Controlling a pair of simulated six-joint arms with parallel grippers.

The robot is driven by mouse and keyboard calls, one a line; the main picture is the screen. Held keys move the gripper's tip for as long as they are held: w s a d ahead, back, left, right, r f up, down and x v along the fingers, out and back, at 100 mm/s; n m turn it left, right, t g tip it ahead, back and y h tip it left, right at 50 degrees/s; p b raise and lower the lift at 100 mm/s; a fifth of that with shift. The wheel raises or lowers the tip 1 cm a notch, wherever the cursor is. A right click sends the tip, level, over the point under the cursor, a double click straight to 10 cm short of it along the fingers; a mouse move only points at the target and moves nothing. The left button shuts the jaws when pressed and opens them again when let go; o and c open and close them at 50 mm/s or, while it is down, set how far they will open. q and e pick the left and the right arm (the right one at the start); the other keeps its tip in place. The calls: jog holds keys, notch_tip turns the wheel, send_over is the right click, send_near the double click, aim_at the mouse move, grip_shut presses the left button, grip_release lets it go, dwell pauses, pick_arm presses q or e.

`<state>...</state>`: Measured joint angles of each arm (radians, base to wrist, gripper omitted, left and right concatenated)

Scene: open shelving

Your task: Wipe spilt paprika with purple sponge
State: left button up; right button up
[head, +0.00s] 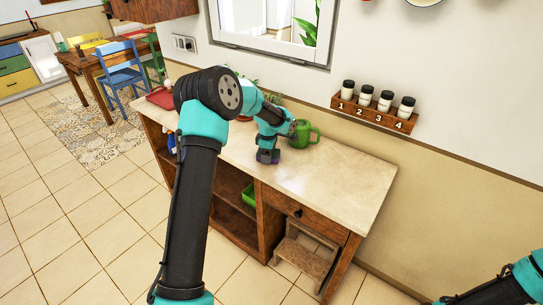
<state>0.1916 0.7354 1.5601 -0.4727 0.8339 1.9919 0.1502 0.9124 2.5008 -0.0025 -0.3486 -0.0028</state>
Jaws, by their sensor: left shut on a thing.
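My left gripper (268,148) is over the middle of the counter and points down. It is shut on the purple sponge (267,157), which shows just below the fingers at the level of the countertop (335,185). I cannot tell whether the sponge presses on the surface. I see no spilt paprika on the bare parts of the counter; my left arm hides part of the top. My right arm shows only in the lower right corner, and its gripper is out of view.
A green watering can (303,134) stands close right of my left gripper. A red tray (161,98) lies at the counter's far left end. A wall rack (372,115) holds several numbered jars. The counter's right part is clear. A wooden step stool (305,255) stands below.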

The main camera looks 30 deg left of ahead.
pick_arm(q)
jog(key=shift+a, duration=0.55)
jog(key=shift+a+f, duration=0.15)
jog(key=shift+a, duration=0.2)
jog(key=shift+d+r, duration=0.1)
jog(key=shift+r, duration=4)
